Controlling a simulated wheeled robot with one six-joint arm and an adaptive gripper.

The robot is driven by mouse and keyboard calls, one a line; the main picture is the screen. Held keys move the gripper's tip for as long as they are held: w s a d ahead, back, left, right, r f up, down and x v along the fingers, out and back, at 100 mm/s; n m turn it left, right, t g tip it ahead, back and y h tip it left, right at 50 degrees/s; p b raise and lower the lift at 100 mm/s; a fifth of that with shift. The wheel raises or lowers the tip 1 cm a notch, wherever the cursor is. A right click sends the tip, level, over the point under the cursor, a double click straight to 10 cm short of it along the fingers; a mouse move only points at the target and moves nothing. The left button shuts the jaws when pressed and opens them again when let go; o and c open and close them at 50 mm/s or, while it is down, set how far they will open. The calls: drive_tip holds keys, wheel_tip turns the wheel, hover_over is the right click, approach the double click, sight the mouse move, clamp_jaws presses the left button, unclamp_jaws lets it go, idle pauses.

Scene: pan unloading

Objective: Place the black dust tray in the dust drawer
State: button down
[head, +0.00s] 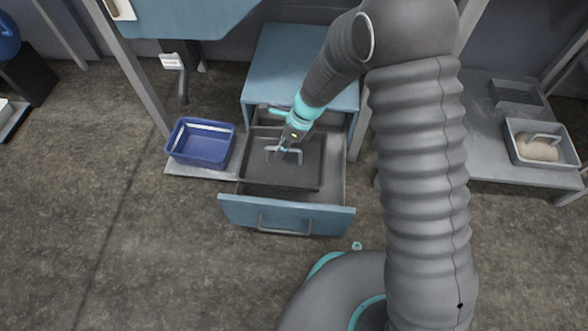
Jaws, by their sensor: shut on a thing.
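The black dust tray (262,173) lies within the open blue dust drawer (285,215), toward its left side. The tray looks level and empty, with a light handle (270,150) standing at its middle. My gripper (284,149) comes down from the upper right and is shut on that handle. The fingertips are small and partly hidden by the gripper body. I cannot tell whether the tray's underside touches the drawer floor. A strip of bare drawer floor (333,185) shows to the right of the tray.
A blue bin (203,143) stands on a low shelf left of the drawer. A grey table (455,150) at the right bears a light tray (513,150) with brownish contents and a dark tray (516,95). A frame post (134,66) rises at the left.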

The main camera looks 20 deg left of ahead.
sight(286, 161)
wheel_tip(286, 161, down, 10)
drive_tip(key=shift+f+b, duration=0.1)
drive_tip(key=shift+b, duration=0.95)
drive_tip(key=shift+f, duration=0.15)
drive_tip(key=c, duration=1.2)
unclamp_jaws()
drive_tip(key=p+v, duration=0.2)
drive_tip(key=v, duration=1)
